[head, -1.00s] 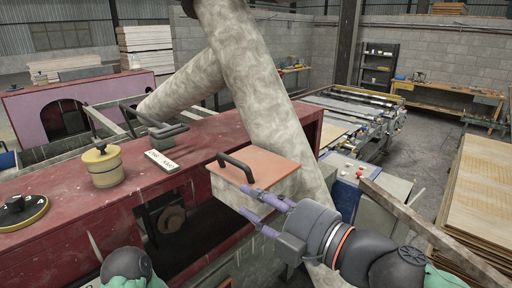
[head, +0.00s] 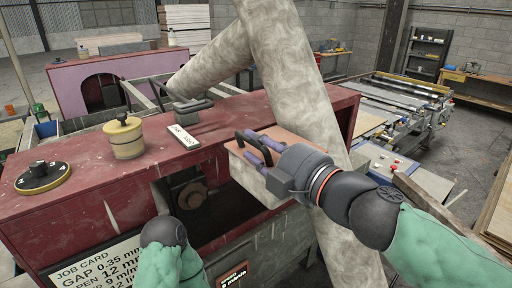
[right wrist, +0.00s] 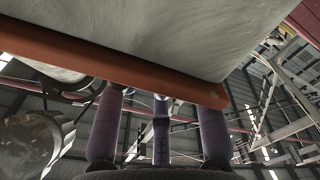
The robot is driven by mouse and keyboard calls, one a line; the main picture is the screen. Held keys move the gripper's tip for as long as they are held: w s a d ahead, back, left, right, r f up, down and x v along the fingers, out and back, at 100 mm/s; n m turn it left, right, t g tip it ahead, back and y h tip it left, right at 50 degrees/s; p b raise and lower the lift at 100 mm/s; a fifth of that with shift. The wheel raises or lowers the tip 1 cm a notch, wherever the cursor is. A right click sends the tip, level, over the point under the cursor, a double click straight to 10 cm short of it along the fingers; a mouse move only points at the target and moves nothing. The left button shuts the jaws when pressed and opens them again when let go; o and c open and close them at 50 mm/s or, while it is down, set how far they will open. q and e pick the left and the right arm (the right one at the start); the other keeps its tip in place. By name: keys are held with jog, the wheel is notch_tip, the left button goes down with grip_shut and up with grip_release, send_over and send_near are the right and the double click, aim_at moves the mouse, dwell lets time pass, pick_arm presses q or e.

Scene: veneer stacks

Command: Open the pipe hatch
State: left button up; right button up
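The pipe hatch is an orange-brown lid (head: 296,142) on a pale box at the side of the big grey pipe (head: 290,80). It looks closed. A black bar handle (head: 246,140) stands on its left part. My right gripper (head: 257,149) is over the lid, its purple fingers spread and close to the handle; contact is unclear. In the right wrist view the lid's edge (right wrist: 120,72) crosses above the open fingers (right wrist: 160,128), and the handle is not seen there.
A blue control box (head: 385,163) stands right of the pipe.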

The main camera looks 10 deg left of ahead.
jog(key=shift+w+a, duration=0.25)
jog(key=shift+a, duration=0.35)
jog(key=shift+w, duration=0.2)
jog(key=shift+c, duration=0.3)
jog(key=shift+s, duration=0.1)
grip_shut()
jog(key=shift+r, duration=0.1)
